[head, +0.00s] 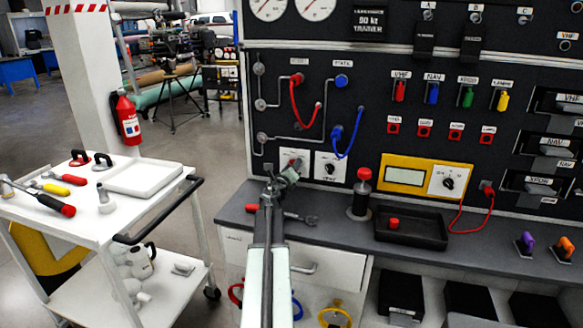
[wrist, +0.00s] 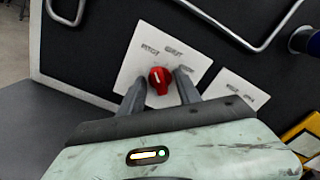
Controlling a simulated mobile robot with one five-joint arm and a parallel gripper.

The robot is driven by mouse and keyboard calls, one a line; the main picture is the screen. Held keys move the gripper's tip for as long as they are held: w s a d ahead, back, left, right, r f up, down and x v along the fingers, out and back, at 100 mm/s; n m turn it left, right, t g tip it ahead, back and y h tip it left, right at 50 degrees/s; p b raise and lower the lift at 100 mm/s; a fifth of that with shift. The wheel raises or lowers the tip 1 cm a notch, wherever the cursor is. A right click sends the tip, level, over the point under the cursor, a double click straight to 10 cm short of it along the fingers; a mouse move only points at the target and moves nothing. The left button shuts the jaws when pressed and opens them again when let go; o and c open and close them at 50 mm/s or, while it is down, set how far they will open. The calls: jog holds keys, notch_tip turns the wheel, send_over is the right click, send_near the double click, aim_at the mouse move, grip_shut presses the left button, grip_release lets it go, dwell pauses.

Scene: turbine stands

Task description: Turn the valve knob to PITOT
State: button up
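The red valve knob (wrist: 159,79) sits on a white label plate (wrist: 138,62) on the dark panel. The plate carries three small labels; the left one looks like PITOT. A white line on the knob runs up and slightly left in the wrist view, but its exact setting is hard to read. My gripper (wrist: 158,83) is open, one finger on each side of the knob, with a gap at least on the left. In the head view, my gripper (head: 288,172) is at the left plate (head: 296,154) and mostly hides the knob.
A second plate with a knob (head: 330,165) is just right. Metal tubing (head: 262,95) and red and blue hoses (head: 350,140) are above. The grey bench (head: 240,215) below holds a red-handled wrench (head: 290,214), a red-topped cylinder (head: 361,195) and a black tray (head: 411,232).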

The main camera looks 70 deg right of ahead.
jog(key=shift+o, duration=0.8)
jog(key=a, duration=0.5)
jog(key=shift+s, duration=0.1)
